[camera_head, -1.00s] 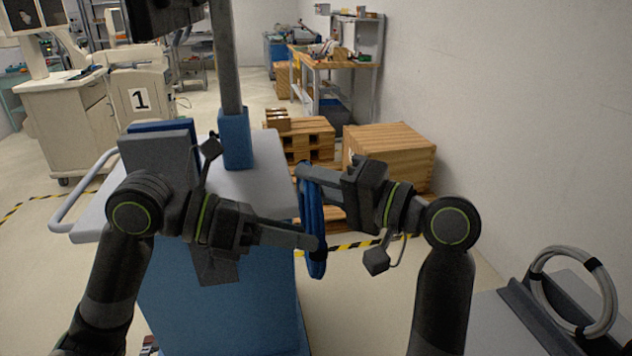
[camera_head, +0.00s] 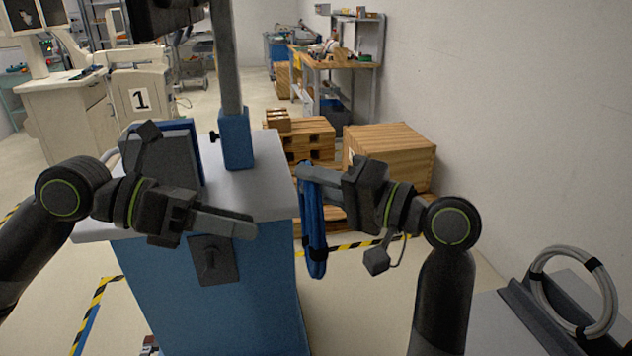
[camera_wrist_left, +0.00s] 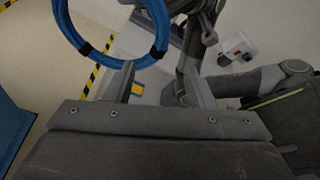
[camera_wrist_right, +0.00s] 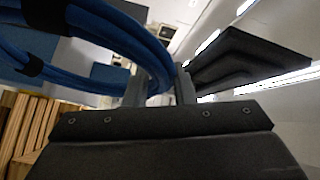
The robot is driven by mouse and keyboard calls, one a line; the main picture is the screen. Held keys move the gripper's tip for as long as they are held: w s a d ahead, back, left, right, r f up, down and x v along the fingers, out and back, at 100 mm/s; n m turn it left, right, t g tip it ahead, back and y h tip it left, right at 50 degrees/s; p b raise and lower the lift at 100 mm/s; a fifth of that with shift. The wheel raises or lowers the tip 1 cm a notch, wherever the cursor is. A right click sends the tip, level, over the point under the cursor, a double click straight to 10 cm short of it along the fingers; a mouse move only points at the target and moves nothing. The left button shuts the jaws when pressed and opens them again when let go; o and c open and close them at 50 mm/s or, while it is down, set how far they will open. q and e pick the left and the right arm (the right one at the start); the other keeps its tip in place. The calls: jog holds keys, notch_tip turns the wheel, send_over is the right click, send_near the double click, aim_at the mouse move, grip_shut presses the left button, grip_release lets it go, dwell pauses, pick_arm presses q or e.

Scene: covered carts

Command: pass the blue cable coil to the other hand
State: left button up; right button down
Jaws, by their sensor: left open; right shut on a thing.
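The blue cable coil (camera_head: 315,232) hangs edge-on from my right gripper (camera_head: 308,173) in the head view. The right jaws are shut on its upper part. In the right wrist view the blue coil (camera_wrist_right: 122,40), with black ties, passes between the right fingers (camera_wrist_right: 160,92). My left gripper (camera_head: 250,226) is open and empty, to the left of the coil with a clear gap between them. In the left wrist view the coil (camera_wrist_left: 87,48) shows as a ring beyond the open left fingers (camera_wrist_left: 158,82), not touching them.
A blue cart (camera_head: 215,310) with a grey top stands below and behind my left gripper. A grey cable coil (camera_head: 566,290) lies on a grey surface at the lower right. Wooden pallets (camera_head: 305,140) and a wooden crate (camera_head: 392,155) stand behind. A white wall is on the right.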

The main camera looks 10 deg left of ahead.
pick_arm(q)
jog(key=w+a+f+n+t+y, duration=0.5)
jog(key=w+a+f+n+t, duration=0.2)
jog(key=w+a+f+n, duration=0.9)
jog(key=s+a+f+n+g+y, duration=0.1)
jog(key=a+f+n+y, duration=0.25)
jog(key=f+n, duration=0.75)
jog(key=s+a+f+n+y, duration=0.1)
jog(key=a+f+n+y, duration=0.3)
jog(key=f, duration=1.3)
jog(key=s+f+n+g+y, duration=0.2)
jog(key=s+f+n+g, duration=0.5)
jog(key=s+f, duration=1.5)
jog(key=s+d+f+n, duration=0.2)
jog(key=s+d+f, duration=0.2)
jog(key=s, duration=0.4)
jog(key=s+d+f+n+g, duration=0.1)
jog(key=s+d+f+n, duration=0.1)
jog(key=s+f, duration=0.3)
jog(key=s+d+f+n+g, duration=0.1)
jog(key=s+d+f+n, duration=0.2)
jog(key=s, duration=1)
jog(key=d+f, duration=0.1)
jog(key=d, duration=0.1)
jog(key=shift+d+f, duration=0.35)
